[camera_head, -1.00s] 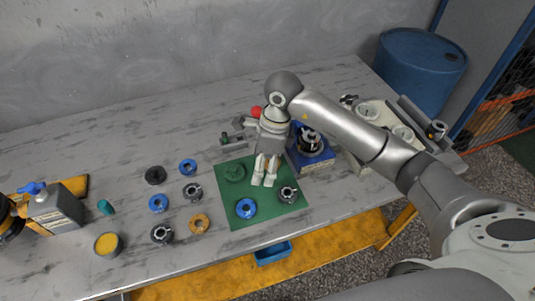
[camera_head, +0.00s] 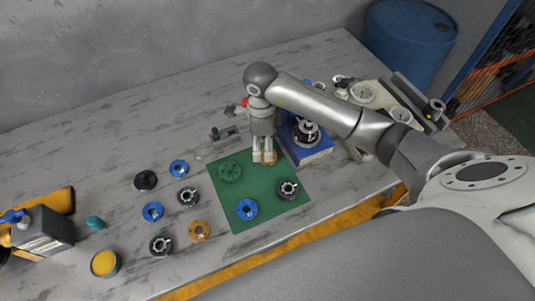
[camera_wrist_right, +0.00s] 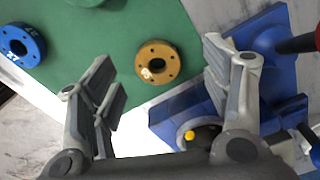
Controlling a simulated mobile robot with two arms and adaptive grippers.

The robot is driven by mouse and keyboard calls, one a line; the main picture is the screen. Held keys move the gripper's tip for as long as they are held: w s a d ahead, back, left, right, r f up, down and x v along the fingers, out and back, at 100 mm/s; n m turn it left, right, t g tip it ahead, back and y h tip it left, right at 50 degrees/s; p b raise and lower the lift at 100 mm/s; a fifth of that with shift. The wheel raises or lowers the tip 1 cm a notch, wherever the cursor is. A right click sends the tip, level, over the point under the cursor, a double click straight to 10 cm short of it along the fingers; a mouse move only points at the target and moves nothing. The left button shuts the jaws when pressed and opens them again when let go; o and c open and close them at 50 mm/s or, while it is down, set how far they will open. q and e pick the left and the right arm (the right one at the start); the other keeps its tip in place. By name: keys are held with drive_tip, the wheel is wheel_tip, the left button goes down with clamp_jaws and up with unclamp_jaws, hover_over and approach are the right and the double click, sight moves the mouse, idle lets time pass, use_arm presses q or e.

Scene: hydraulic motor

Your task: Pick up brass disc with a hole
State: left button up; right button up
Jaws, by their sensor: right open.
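A brass disc with a hole (camera_wrist_right: 157,62) lies flat on the green mat (camera_wrist_right: 115,30); in the head view the disc (camera_head: 269,158) is partly hidden behind my right gripper's fingers. My right gripper (camera_head: 262,158) points down above the mat's far right corner. In the right wrist view the gripper (camera_wrist_right: 160,70) is open, its fingers apart on the left and right of the disc, with nothing held. A second orange-brass ring (camera_head: 199,230) lies on the bare table left of the mat. My left gripper is not in view.
A blue block carrying a dark metal part (camera_head: 307,150) stands close to the right of the gripper. A blue ring (camera_head: 246,208), a green ring (camera_head: 230,171) and a dark metal ring (camera_head: 288,189) lie on the mat. Several rings lie left of it.

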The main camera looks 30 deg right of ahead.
sight(275, 154)
drive_tip(key=f, duration=0.1)
drive_tip(key=s+f+p, duration=0.1)
drive_tip(key=f, duration=0.1)
drive_tip(key=shift+d+f, duration=0.15)
drive_tip(key=shift+f, duration=0.35)
drive_tip(key=shift+w+f, duration=0.1)
drive_tip(key=shift+f, duration=0.15)
drive_tip(key=shift+c, duration=0.7)
drive_tip(key=c, duration=1.1)
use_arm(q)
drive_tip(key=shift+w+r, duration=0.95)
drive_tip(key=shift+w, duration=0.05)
use_arm(e)
drive_tip(key=shift+c, duration=0.2)
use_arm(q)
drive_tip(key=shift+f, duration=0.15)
use_arm(e)
drive_tip(key=shift+r, duration=0.2)
